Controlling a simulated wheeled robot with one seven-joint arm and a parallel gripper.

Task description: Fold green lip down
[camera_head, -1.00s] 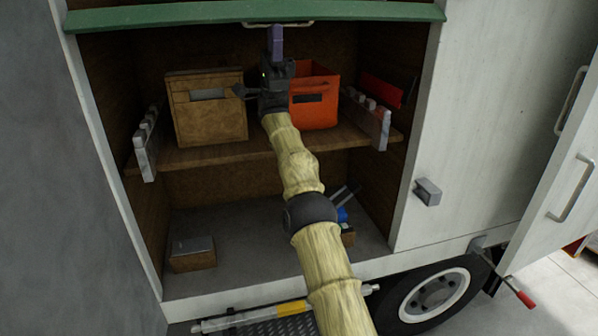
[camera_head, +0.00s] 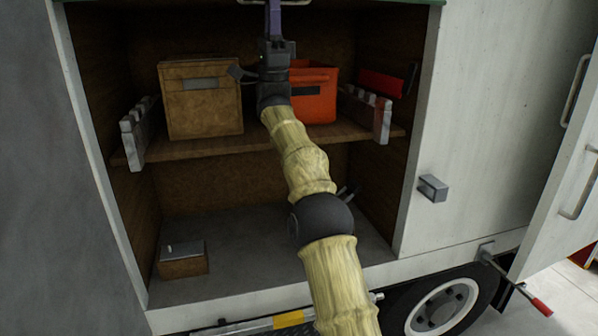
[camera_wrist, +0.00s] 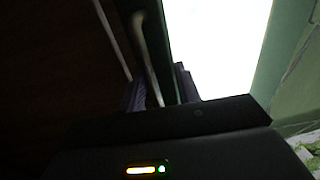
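The green lip (camera_head: 398,2) runs along the top of the truck's compartment opening, and only a thin strip of it shows at the upper picture edge. Its light handle (camera_head: 250,2) is partly cut off there. My gripper (camera_head: 273,8) reaches straight up to this handle with its purple fingers, whose tips are at or past the picture edge. In the wrist view, the handle bar (camera_wrist: 146,58) runs down between the two dark purple fingers (camera_wrist: 160,95). Whether they press on it is too dark to tell.
A shelf (camera_head: 190,152) holds a brown box (camera_head: 203,105) and an orange bin (camera_head: 318,105) behind my arm. A small box (camera_head: 183,264) lies on the compartment floor. An open white door (camera_head: 560,150) stands at the right.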

